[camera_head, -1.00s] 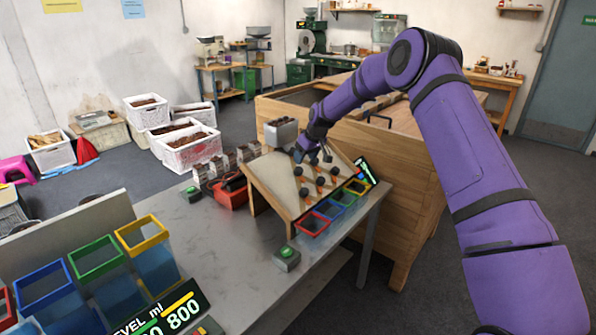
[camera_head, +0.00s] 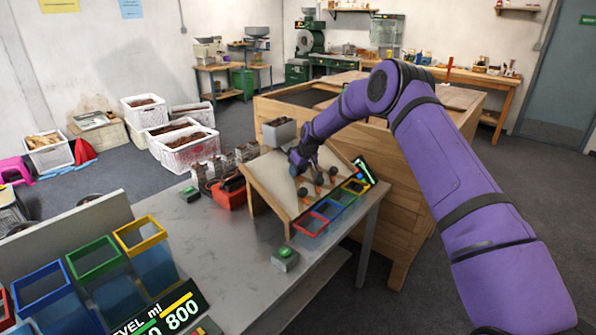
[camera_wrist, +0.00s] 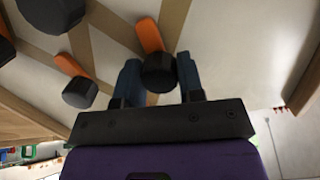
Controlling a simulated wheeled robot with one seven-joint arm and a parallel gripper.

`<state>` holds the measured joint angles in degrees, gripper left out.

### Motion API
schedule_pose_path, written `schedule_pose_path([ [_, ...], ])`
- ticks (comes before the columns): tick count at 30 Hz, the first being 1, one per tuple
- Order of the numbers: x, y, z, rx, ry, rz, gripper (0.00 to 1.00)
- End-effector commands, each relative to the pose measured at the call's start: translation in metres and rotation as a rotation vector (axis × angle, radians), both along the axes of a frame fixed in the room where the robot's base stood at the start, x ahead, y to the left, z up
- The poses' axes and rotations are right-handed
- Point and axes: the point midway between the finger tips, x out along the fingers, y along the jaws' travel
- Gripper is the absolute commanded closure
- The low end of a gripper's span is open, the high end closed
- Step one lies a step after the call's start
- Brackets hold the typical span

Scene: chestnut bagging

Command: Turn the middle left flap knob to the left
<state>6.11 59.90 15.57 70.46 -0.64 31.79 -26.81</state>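The sloped sorting board (camera_head: 265,188) stands on the grey table and carries several black knobs with orange flaps. My gripper (camera_head: 296,168) is down at the board's left side in the head view, and my arm hides some knobs there. In the wrist view a black knob (camera_wrist: 160,72) with an orange flap (camera_wrist: 150,36) sits between the two blue fingers of my gripper (camera_wrist: 159,75). The fingers stand apart on either side of it, with a thin gap at the left finger; contact at the right finger is unclear. Another knob (camera_wrist: 80,92) lies to the left.
Coloured-rim bins, including a red one (camera_head: 310,224), line the board's lower edge. A grey hopper (camera_head: 279,131) is at its top. A green button box (camera_head: 285,258) stands in front. A large wooden bin (camera_head: 405,190) stands to the right.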

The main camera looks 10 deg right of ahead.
Motion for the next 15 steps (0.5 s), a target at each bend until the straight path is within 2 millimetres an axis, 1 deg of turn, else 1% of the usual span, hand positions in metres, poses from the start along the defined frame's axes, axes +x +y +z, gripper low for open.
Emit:
schedule_pose_path([
  [1,0.0000,-0.0001,0.0001,0.000,0.000,0.000,0.78],
  [2,0.0000,-0.0001,0.0001,0.000,0.000,0.000,0.85],
  [3,0.0000,-0.0001,0.0001,0.000,0.000,0.000,0.88],
  [10,0.0000,-0.0004,0.0001,0.005,0.005,-0.014,0.88],
  [15,0.0000,-0.0005,0.0000,0.032,0.023,-0.070,0.88],
])
